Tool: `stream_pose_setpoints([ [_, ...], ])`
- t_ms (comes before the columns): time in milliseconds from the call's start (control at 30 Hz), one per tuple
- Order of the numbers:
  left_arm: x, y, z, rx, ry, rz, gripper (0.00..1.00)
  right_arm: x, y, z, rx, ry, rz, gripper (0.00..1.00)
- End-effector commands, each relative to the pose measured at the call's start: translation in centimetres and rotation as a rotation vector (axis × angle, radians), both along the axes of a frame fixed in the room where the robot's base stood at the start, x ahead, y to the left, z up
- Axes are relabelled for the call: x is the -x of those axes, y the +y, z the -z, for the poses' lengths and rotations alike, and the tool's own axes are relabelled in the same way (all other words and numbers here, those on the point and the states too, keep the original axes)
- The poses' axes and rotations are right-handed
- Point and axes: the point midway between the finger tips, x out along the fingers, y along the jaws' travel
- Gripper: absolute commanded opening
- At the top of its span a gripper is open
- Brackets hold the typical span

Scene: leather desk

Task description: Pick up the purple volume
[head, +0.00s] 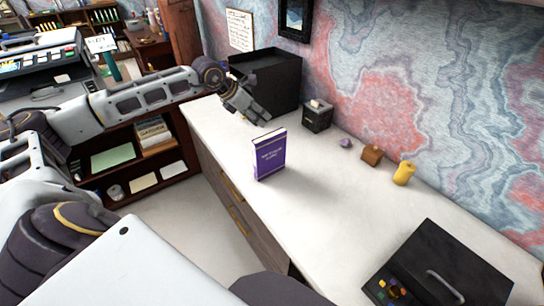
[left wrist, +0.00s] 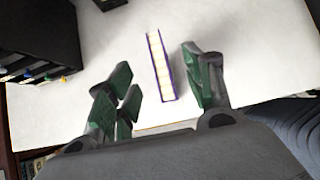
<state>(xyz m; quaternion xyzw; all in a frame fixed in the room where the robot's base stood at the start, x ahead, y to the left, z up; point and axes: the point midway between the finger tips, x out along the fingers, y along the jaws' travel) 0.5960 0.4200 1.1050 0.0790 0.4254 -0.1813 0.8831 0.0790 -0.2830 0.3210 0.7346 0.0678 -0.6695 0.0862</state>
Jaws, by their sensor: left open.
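The purple volume (head: 270,154) stands upright on the white desktop (head: 335,205), near its front edge, in the head view. In the left wrist view the book (left wrist: 160,66) is seen from above as a narrow strip of pale pages between purple covers. My left gripper (head: 262,117) is open, above and just behind the book in the head view. In the left wrist view its fingers (left wrist: 160,83) spread to either side of the book, apart from it. My right gripper is not in view.
A black open box (head: 268,80) and a small dark cube-shaped holder (head: 317,116) stand behind the book. A purple lump (head: 345,143), a brown block (head: 372,155) and a yellow cylinder (head: 404,173) lie along the wall. A black case (head: 440,270) sits at front right.

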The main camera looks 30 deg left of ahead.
Motion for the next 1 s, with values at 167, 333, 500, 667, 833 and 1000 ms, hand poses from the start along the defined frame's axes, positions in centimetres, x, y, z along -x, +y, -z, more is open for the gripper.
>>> stream_pose_setpoints([
  [167,1.1,0.9,1.0,-0.047,0.065,-0.003,0.52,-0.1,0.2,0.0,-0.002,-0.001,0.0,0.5],
  [333,1.6,1.1,1.4,-0.056,0.092,-0.004,0.52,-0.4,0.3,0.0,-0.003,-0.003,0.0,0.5],
  [500,1.6,1.1,1.4,-0.056,0.093,-0.005,0.52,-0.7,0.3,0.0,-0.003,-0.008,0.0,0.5],
  [667,1.6,1.1,1.5,-0.054,0.092,-0.005,0.52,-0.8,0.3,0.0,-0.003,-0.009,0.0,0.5],
  [833,1.2,0.9,2.0,-0.052,0.093,-0.004,0.52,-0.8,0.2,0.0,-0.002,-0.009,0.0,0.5],
  [1000,0.5,0.5,3.2,-0.052,0.092,-0.003,0.52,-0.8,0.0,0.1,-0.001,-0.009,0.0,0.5],
])
